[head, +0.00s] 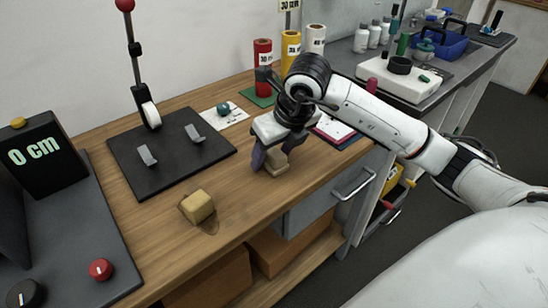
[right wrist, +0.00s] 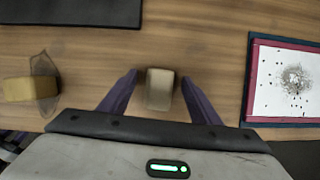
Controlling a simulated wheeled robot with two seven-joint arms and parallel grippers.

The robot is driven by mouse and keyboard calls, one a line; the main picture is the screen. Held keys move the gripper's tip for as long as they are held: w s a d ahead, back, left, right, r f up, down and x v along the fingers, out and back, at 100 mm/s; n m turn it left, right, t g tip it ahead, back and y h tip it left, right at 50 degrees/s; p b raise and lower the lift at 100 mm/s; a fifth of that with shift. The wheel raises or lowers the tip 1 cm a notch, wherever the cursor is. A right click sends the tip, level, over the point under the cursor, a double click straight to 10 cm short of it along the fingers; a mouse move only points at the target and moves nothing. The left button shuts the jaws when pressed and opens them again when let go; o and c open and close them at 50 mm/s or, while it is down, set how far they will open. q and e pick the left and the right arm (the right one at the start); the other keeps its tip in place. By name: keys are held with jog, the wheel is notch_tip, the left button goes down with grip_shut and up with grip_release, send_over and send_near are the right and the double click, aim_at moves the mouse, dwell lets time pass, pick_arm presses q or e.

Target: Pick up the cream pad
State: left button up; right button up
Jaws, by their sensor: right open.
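The cream pad (head: 275,162) is a small pale block on the wooden bench, partly hidden by my right gripper in the head view. My right gripper (head: 271,158) points down at it with its purple fingers apart. In the right wrist view the cream pad (right wrist: 159,90) lies between the two open fingers (right wrist: 160,88), with a gap on each side. I cannot tell how far the fingertips are above the bench. My left gripper is not in view.
A yellow-tan block (head: 198,206) on a clear film lies left of the gripper. A black plate (head: 170,155) with two metal clips is behind it. A clipboard with speckled paper (right wrist: 290,80) lies to the right. Coloured rolls (head: 263,66) stand behind. Bare wood surrounds the pad.

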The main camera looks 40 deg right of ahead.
aim_at(273, 150)
jog(key=c, duration=1.2)
jog(key=shift+o, duration=0.2)
notch_tip(273, 150, up, 10)
jog(key=shift+r, duration=0.1)
